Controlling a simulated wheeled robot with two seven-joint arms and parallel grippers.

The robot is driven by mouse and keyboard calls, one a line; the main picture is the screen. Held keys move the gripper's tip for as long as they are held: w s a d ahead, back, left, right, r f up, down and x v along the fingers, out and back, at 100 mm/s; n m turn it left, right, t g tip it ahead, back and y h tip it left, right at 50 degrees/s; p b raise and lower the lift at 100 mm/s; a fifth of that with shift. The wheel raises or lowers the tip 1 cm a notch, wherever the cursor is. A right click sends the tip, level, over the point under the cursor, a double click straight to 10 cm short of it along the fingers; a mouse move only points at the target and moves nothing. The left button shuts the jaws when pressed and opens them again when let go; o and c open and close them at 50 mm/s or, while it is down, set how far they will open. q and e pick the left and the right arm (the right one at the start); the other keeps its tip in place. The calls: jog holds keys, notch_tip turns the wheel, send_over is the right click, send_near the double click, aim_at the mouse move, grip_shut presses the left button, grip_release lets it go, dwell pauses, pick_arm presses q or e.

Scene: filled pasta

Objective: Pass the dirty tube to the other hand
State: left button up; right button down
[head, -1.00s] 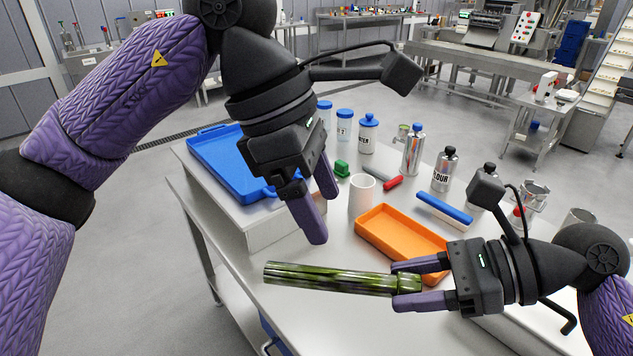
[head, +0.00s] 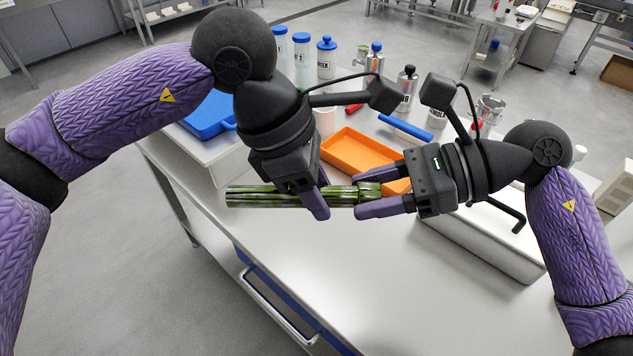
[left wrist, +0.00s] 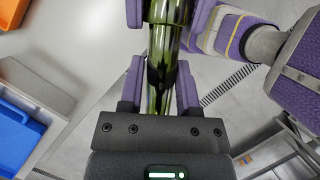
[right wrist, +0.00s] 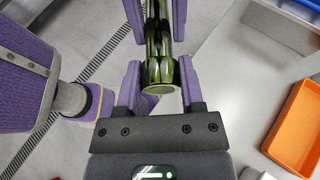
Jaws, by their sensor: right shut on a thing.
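The dirty tube (head: 262,197) is a long cylinder streaked green and dark, held level above the table. My right gripper (head: 357,195) is shut on its right end. My left gripper (head: 320,196) comes down from above around the tube's middle, a little left of the right gripper. Its fingers stand on both sides of the tube and look open. The tube runs between the left fingers in the left wrist view (left wrist: 160,75). Its round end shows between the right fingers in the right wrist view (right wrist: 159,75).
An orange tray (head: 350,150) lies on the table just behind the tube. A blue tray (head: 207,117) is at the back left. Lidded containers (head: 326,57) and metal bottles (head: 407,88) stand at the back. The front of the table (head: 390,270) is clear.

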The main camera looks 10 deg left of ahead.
pick_arm(q)
grip_shut()
pick_arm(e)
jog(key=shift+c, duration=0.7)
grip_release()
